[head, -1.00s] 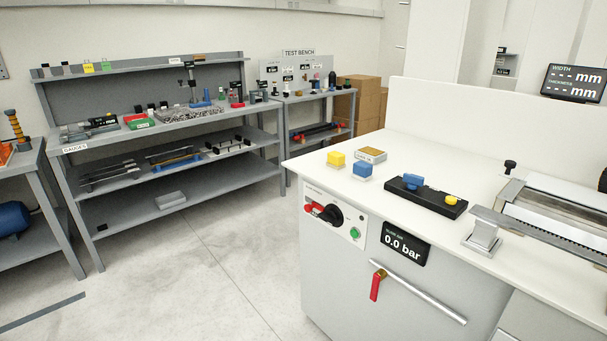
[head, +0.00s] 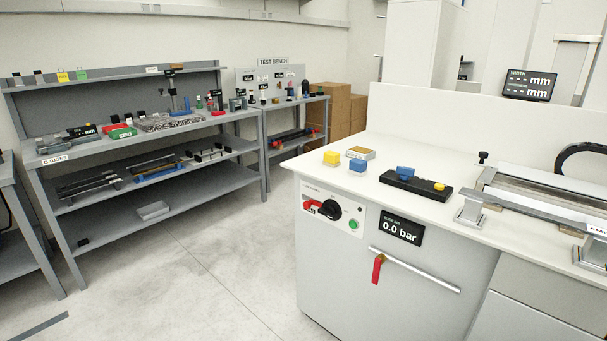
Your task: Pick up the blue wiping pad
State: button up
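A small blue-topped pad with a pale underside (head: 358,165) sits on the white worktop (head: 430,212), just right of a similar yellow-topped pad (head: 331,157). A blue block (head: 405,173) also sits on a black base (head: 413,187) further right, with a yellow knob at its right end. The blue-topped pad stands free, with nothing on it. My gripper is not in view.
A tan-topped block (head: 361,152) lies behind the pads. A metal fixture (head: 540,205) fills the worktop's right side. A red-handled lever (head: 377,268) and rail stick out from the cabinet front. The floor (head: 190,275) to the left is clear.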

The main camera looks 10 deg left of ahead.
aim_at(358, 167)
jog(key=u, duration=0.75)
jog(key=i, duration=0.65)
jog(key=u, duration=0.05)
